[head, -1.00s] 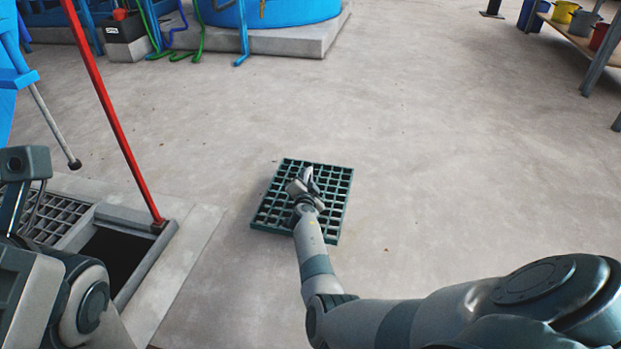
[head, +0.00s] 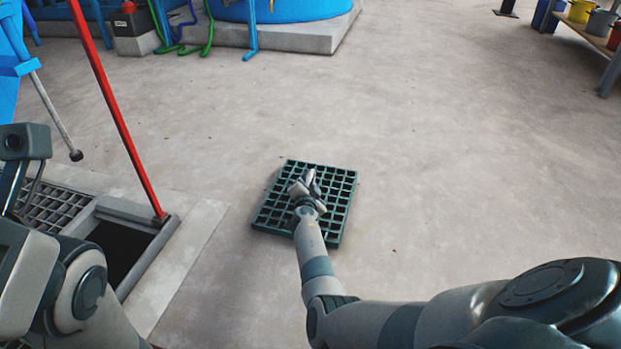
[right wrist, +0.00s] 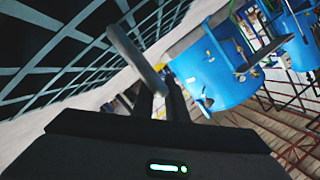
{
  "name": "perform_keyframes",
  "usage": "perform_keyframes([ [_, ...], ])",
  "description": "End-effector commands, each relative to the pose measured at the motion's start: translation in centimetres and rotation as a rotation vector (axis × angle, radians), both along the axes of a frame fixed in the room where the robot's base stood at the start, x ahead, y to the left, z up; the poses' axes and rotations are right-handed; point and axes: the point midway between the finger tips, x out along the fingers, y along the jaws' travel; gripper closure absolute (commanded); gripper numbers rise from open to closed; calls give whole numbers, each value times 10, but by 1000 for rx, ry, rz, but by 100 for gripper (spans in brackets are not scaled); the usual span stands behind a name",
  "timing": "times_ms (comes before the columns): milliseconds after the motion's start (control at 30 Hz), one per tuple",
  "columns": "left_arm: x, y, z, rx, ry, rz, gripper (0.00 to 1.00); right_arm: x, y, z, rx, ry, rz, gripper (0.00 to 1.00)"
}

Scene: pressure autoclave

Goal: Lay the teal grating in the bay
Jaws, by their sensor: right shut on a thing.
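The teal grating (head: 335,222) is a square panel with an open grid, in the middle of the head view, right of the bay. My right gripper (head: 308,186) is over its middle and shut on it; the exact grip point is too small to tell. In the right wrist view the grating (right wrist: 50,60) fills the upper left beside the dark fingers (right wrist: 165,95). It looks held above the floor, but its height is hard to tell. The bay (head: 118,245) is a dark opening with a pale frame at the left. My left arm shows at the left edge; its gripper does not.
A red pole (head: 115,110) leans over the bay's corner. Fixed grey grating (head: 48,207) adjoins the bay. A blue tank (head: 285,8) stands on a plinth at the back. A shelf with buckets (head: 590,25) is at upper right. Floor between grating and bay is clear.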

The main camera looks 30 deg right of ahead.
Motion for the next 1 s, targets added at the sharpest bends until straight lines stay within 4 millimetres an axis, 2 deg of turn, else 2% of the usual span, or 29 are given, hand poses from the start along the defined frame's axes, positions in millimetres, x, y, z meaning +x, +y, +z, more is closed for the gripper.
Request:
perform_keyframes([
  [467, -4, 0, -1, 2, -16, -6, 66, 1, 3, -4, -4, -7, -1, 100],
  [667, -4, 0, -7, 4, -13, -7, 66, 1, 3, -9, -5, -7, 0, 100],
  [700, -3, -1, -5, 5, -11, -6, 66, -1, 4, -12, -2, 0, -1, 81],
  [767, -3, -1, -5, 5, -11, -6, 66, -1, 4, -12, -1, -1, -1, 69],
  [1000, -3, -1, -5, 4, -11, -5, 66, -1, 4, -12, -1, -1, -1, 69],
])
